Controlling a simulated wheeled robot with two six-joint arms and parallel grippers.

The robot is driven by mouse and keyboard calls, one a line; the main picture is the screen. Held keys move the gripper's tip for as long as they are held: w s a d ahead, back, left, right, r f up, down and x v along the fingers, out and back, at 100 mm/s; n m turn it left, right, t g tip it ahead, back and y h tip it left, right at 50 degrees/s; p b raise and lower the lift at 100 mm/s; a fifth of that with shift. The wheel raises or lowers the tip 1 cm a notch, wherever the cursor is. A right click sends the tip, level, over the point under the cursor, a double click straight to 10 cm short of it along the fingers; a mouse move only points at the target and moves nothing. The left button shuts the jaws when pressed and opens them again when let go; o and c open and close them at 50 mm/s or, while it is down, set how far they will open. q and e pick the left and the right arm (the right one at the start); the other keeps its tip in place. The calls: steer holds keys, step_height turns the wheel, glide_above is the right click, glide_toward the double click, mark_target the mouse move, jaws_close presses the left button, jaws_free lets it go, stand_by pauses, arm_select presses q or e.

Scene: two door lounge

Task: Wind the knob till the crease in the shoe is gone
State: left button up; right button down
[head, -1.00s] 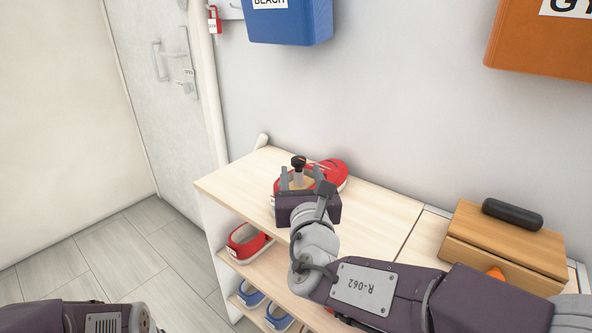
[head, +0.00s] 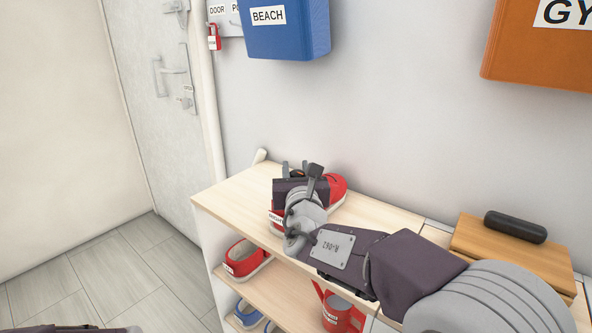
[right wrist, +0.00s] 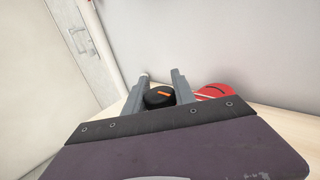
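The red shoe (head: 338,187) lies on top of the pale wooden shelf unit, partly hidden behind my right gripper. Its toe also shows in the right wrist view (right wrist: 213,91), with a dark curved line across it. The black knob (right wrist: 157,98) with an orange mark stands between the fingers of my right gripper (right wrist: 161,92). The fingers lie close against both sides of the knob and seem shut on it. In the head view this gripper (head: 295,167) is over the shoe's heel end. My left gripper is out of view; only a bit of my left arm shows at the bottom left.
The shelf unit (head: 385,218) has a red shoe (head: 246,260), a blue shoe (head: 246,314) and a red watering can (head: 342,312) below. A wooden box (head: 510,250) with a dark case (head: 515,227) is at right. Blue (head: 290,32) and orange (head: 545,50) bins hang above.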

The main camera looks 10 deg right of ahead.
steer(key=shift+r+m+h+p, duration=0.2)
steer(key=shift+m+h+p, duration=0.5)
steer(key=shift+h+p, duration=0.35)
steer(key=m+g+h+p, duration=0.3)
steer(key=g+h+p, duration=0.1)
steer(key=p, duration=0.1)
steer(key=s+d+m+g+h+p, duration=0.1)
steer(key=m+g+h+p, duration=0.2)
steer(key=m+h+p, duration=0.1)
steer(key=s+d+m+g+h+p, duration=0.1)
steer(key=m+g+h+p, duration=0.2)
steer(key=p, duration=0.4)
steer(key=shift+d+r+m+g+h, duration=0.1)
steer(key=shift+m+g+h, duration=0.4)
steer(key=shift+g, duration=0.3)
steer(key=shift+s+d+f+m+g+h+p, duration=0.1)
steer(key=shift+m+g+h+p, duration=0.1)
steer(key=shift+m+g+p, duration=0.45)
steer(key=shift+s+a+f+m+g+h+p, duration=0.1)
steer(key=shift+m+g+h+p, duration=0.1)
steer(key=shift+g+p, duration=0.45)
steer(key=shift+s+d+f+m+g+h+p, duration=0.15)
steer(key=shift+m+g+p, duration=0.25)
steer(key=shift+g, duration=0.5)
steer(key=shift+m+g, duration=0.25)
steer(key=shift+g, duration=0.05)
steer(key=c, duration=1.1)
jaws_free()
